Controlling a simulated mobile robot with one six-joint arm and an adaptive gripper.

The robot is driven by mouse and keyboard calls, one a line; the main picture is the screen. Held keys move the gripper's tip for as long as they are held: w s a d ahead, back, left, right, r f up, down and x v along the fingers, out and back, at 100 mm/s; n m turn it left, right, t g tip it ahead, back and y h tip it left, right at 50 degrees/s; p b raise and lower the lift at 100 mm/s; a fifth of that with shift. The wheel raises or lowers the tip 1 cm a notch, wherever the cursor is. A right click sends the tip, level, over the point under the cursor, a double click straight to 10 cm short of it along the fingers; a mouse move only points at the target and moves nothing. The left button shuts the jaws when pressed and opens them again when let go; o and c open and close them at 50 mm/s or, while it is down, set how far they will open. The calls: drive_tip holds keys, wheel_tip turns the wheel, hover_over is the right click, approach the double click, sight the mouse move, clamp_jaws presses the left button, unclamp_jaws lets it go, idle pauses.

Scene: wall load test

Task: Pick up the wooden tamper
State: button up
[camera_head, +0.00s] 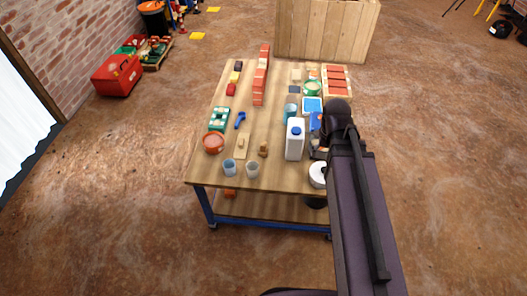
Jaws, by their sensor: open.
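A small brown wooden piece (263,150) stands near the front middle of the workbench and looks like the wooden tamper, though it is too small to make out fully. A pale wooden board with a raised grip (241,147) lies just to its left. My dark arm reaches in over the right side of the bench, well to the right of the brown piece. My gripper's fingers cannot be made out; the arm hides that area. Nothing is seen touching the brown piece.
The wooden workbench (215,179) also carries a blue cup (230,167) and grey cup (252,170) in front, a white jug (295,140) to the right, a terracotta bowl (213,143) to the left, and a brick row (259,86) behind. A wooden crate (327,30) stands beyond.

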drive_tip(key=w+a+f+b, duration=0.3)
drive_tip(key=w+a, duration=0.3)
drive_tip(key=w, duration=0.2)
drive_tip(key=w+a+f+b, duration=0.3)
drive_tip(key=w+a+f, duration=0.15)
drive_tip(key=w, duration=0.35)
drive_tip(key=m+b, duration=0.1)
drive_tip(key=b, duration=0.3)
hover_over(264, 144)
drive_tip(key=f, duration=0.3)
drive_tip(key=shift+w+a, duration=0.25)
drive_tip(key=shift+w, duration=0.05)
wheel_tip(264, 144, down, 9)
drive_tip(key=b, duration=0.8)
drive_tip(key=shift+r, duration=0.2)
drive_tip(key=shift+f, duration=0.1)
drive_tip(key=shift+s+d+f+b, duration=0.1)
drive_tip(key=shift+f+b, duration=1.15)
drive_tip(key=shift+b, duration=0.15)
drive_tip(key=shift+s+d+f+b, duration=0.1)
drive_tip(key=shift+f+b, duration=1.15)
drive_tip(key=shift+b, duration=0.15)
clamp_jaws()
